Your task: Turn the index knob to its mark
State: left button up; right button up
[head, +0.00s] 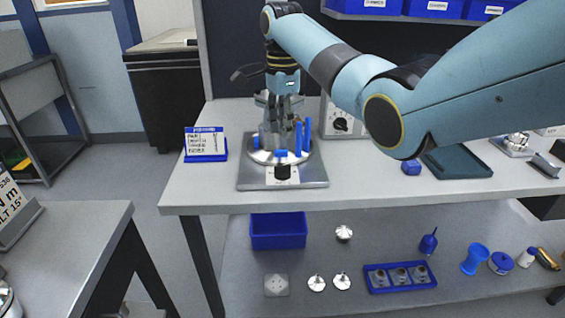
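A fixture with a flat grey base plate (312,178) stands on the grey bench. A round metal plate on it carries a grey machined housing and blue posts (307,135). A small black knob (283,172) with a white patch beside it sits at the front of the base; its pointer and mark are too small to read. A second dark dial (341,124) is on a pale box behind, partly hidden by my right arm. My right gripper (279,104) points down over the housing, apart from the front knob. Its fingers blend with the housing. My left gripper is out of view.
A blue-edged sign (205,144) stands left of the fixture. A small blue block (411,167) and a dark tray (456,161) lie to the right. The front bench edge is clear. The lower shelf holds a blue bin (278,231) and several parts.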

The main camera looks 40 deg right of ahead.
aim_at(283, 165)
notch_tip(283, 165, down, 10)
jog(key=shift+f+b, duration=0.2)
jog(key=shift+b, duration=0.3)
grip_shut()
